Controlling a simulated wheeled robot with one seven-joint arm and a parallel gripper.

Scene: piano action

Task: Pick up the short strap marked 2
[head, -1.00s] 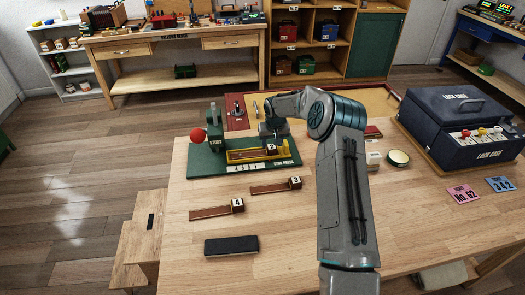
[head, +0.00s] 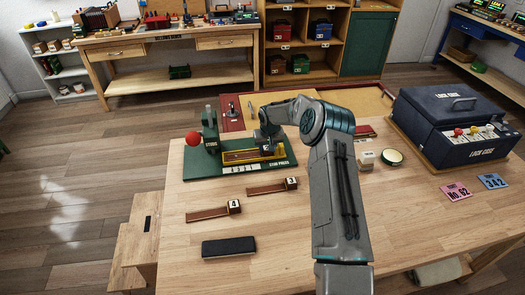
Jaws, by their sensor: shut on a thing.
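My gripper (head: 268,146) reaches down over the right half of the green strap press (head: 200,174), at the end of the yellow bed (head: 230,158). It is shut on the block end of a small brown strap (head: 269,154) in that bed. The gripper hides most of this strap, and its number cannot be read here. Two other brown straps with block ends lie on the table in front of the press. One is marked 3 (head: 268,188) and the other is marked 4 (head: 210,213).
A red knob (head: 193,138) stands at the press's left end. A black pad (head: 228,246) lies near the front. The blue lock case (head: 455,125), a pink card (head: 456,192) and a blue card (head: 493,181) are at right. A round tin (head: 391,157) sits right of my arm.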

